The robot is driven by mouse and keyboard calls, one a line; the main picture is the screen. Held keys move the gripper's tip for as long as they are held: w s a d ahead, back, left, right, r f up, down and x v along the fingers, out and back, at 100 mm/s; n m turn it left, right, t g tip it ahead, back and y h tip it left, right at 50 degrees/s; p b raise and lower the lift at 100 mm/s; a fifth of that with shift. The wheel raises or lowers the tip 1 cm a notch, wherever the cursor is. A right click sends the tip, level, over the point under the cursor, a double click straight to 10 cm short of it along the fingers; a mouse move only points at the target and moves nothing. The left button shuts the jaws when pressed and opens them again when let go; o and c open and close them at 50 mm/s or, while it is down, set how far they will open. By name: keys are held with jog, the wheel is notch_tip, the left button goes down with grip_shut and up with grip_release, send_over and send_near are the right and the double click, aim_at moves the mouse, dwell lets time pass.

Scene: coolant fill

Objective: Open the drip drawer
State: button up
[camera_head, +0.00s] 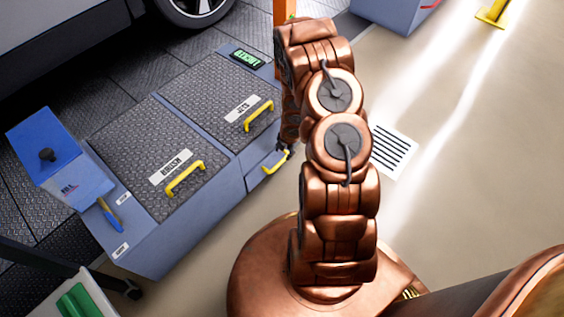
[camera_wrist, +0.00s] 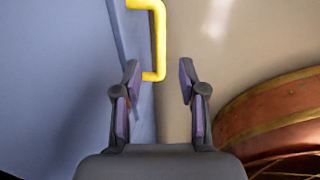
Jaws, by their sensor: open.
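A yellow handle (camera_head: 273,164) is on the front face of the grey-blue cabinet (camera_head: 217,205), low on its right part; I take it for the drip drawer's handle. My gripper (camera_head: 284,150) is close to this handle, partly hidden behind my arm. In the wrist view my gripper (camera_wrist: 158,75) is open, and the lower end of the yellow handle (camera_wrist: 160,45) shows between its fingertips. Whether they touch it, I cannot tell.
Two dark textured lids (camera_head: 150,140) with yellow handles cover the cabinet top. A blue box (camera_head: 55,160) stands at its left end. A cart with a green item (camera_head: 78,300) is at lower left.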

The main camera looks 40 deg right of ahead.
aim_at(281, 161)
jog(key=f+b, duration=0.1)
jog(key=f, duration=0.1)
jog(key=w+f+b, duration=0.1)
jog(key=f, duration=0.2)
jog(key=f+b, duration=0.1)
jog(key=f, duration=0.1)
jog(key=shift+w+a+f, duration=0.15)
jog(key=shift+w+f, duration=0.1)
grip_shut()
dwell(0.5)
